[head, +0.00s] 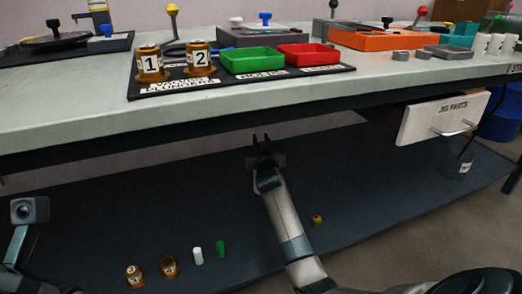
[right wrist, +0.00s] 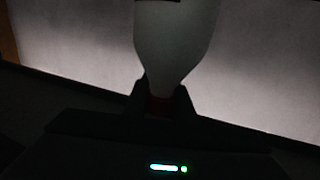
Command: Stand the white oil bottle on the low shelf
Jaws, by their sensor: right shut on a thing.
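The white oil bottle (right wrist: 176,45) fills the upper middle of the right wrist view, tapering toward the gripper, with a red part (right wrist: 160,106) at its narrow end. My right gripper (head: 262,143) is shut on that narrow end; the wrist view shows the fingers (right wrist: 162,103) on both sides of it. In the head view the bottle's body cannot be made out; the gripper is under the table's front edge, over the low shelf (head: 385,190). The bottle's far end is cut off, so I cannot tell whether it touches the shelf. My left gripper is not in view.
Small brown pots (head: 135,275), a white cylinder (head: 197,256) and a green one (head: 220,249) stand on the front left of the shelf. A small yellow-brown piece (head: 317,220) is right of my forearm. The tabletop (head: 60,120) hangs above; a white drawer (head: 440,118) is at right.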

